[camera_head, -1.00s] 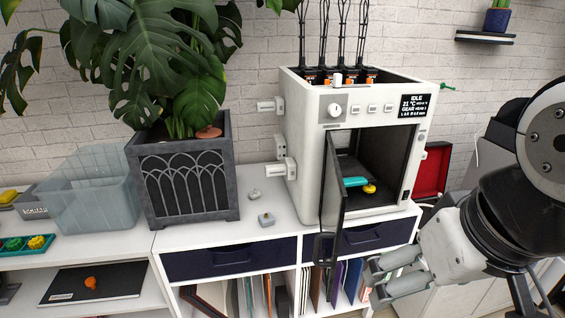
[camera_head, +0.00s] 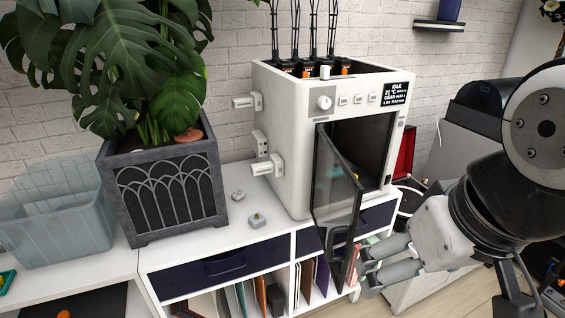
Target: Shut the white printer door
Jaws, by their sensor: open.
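The white printer (camera_head: 286,150) stands on the white cabinet, with a control panel along its upper front. Its dark glass door (camera_head: 335,195) is hinged at the left of the opening and stands partly open, swung out toward me. My gripper (camera_head: 366,270) is open and empty at the lower right of the door, low in front of the cabinet. Its fingers are close to the door's lower free edge; I cannot tell whether they touch it. The printer's chamber is partly seen, and the things in it are mostly hidden behind the door glass.
A planter (camera_head: 165,190) with a large leafy plant stands left of the printer. A translucent bin (camera_head: 52,222) is further left. Small grey pieces (camera_head: 257,220) lie on the cabinet top (camera_head: 200,248). Folders fill the shelf below. A red box (camera_head: 405,153) is right of the printer.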

